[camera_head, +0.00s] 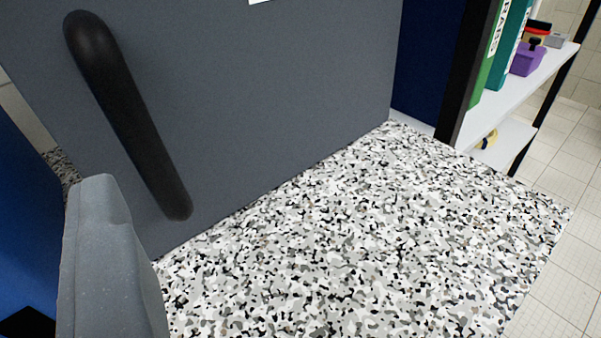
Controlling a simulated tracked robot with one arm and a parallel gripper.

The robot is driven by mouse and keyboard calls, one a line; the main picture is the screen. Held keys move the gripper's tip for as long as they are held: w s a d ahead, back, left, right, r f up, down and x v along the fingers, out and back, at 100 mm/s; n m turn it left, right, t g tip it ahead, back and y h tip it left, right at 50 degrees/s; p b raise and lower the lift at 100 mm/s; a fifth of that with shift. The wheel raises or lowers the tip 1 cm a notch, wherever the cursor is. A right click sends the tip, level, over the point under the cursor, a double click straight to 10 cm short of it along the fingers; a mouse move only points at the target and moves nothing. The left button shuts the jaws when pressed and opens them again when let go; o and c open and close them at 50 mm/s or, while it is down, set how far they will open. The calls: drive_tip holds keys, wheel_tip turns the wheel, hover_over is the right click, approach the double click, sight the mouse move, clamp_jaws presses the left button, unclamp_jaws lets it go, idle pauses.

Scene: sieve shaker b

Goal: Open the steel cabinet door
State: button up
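A dark grey door panel (270,100) fills the upper left and middle of the view, with a white label cut off at its top edge. A long black bar handle (130,120) is fixed on it and runs slanting from upper left to lower right. One grey finger of my gripper (108,255) shows at the lower left, close to the left of the handle's lower end. I cannot tell whether it touches the handle. The other finger is not visible, so the opening of the gripper does not show.
A black-and-white speckled worktop (370,240) lies under the panel and is bare. At the upper right a white shelf (545,65) holds green binders (490,60) and a purple box (527,60). A blue surface (30,220) stands at the left edge. Tiled floor (560,290) shows at right.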

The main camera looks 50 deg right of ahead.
sight(131, 129)
drive_tip(key=shift+n+h, duration=0.3)
drive_tip(key=shift+h, duration=0.6)
drive_tip(key=w+d+f, duration=0.1)
drive_tip(key=w+d, duration=0.1)
drive_tip(key=w, duration=0.1)
drive_tip(key=w+d, duration=0.3)
drive_tip(key=w+d+f+p, duration=0.1)
drive_tip(key=w+d, duration=0.2)
drive_tip(key=shift+w+f, duration=0.1)
drive_tip(key=shift+f, duration=0.2)
